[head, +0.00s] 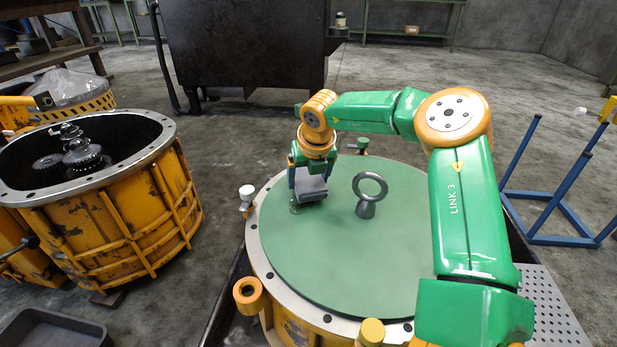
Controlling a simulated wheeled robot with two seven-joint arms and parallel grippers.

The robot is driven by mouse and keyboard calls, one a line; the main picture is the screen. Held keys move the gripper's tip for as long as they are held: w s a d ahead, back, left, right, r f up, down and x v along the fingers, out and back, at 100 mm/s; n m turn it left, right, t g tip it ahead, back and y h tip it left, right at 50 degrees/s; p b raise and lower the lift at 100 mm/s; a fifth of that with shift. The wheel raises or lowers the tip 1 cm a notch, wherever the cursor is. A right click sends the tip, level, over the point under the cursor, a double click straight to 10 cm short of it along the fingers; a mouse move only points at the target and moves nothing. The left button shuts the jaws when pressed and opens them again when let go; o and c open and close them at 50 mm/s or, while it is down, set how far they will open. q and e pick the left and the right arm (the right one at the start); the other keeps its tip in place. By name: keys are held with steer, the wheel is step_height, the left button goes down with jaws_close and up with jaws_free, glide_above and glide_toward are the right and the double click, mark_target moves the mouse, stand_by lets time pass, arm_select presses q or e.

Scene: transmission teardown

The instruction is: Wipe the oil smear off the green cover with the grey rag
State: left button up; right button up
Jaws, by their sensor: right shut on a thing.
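The green cover (330,255) lies as a round flat disc on top of a yellow housing, with a grey lifting eye (368,194) standing near its middle. My right gripper (310,184) points down over the cover's far left part, left of the lifting eye. It is shut on the grey rag (313,190), which is at or just above the cover's surface; I cannot tell if it touches. A small dark oil smear (296,208) shows on the cover just left of and below the rag. Part of it may be hidden under the rag. My left gripper is out of view.
The lifting eye stands up close to the right of the rag. Yellow lugs (249,295) and a pale-capped post (246,193) ring the cover. An open yellow housing with gears (100,235) stands left. A blue frame (560,205) stands right, near a perforated plate (553,310).

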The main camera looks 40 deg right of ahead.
steer(key=shift+f+b, duration=0.9)
stand_by(0.5)
